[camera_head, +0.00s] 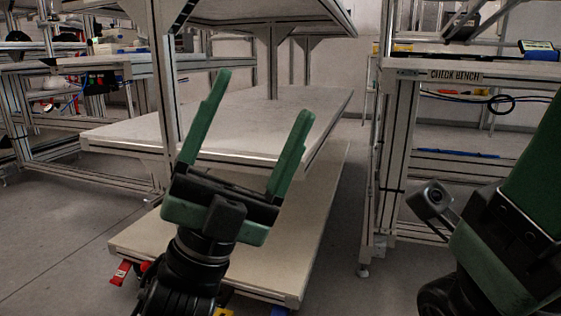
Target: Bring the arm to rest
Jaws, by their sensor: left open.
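My left gripper (257,92) is in the middle of the head view. Its two green fingers point up and stand wide apart, with nothing between them. It shows in front of a metal shelf rack (130,138), and I see no contact with it. Part of my other arm, green and black, shows at the right edge; I cannot make out its fingers well enough to tell their state.
The shelf rack has several pale boards, all bare where I see them. A bench (470,73) labelled "CHECK BENCH" stands at the right. Another workbench (55,66) with cables and tools is at the left. Grey floor (55,235) is open at the lower left.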

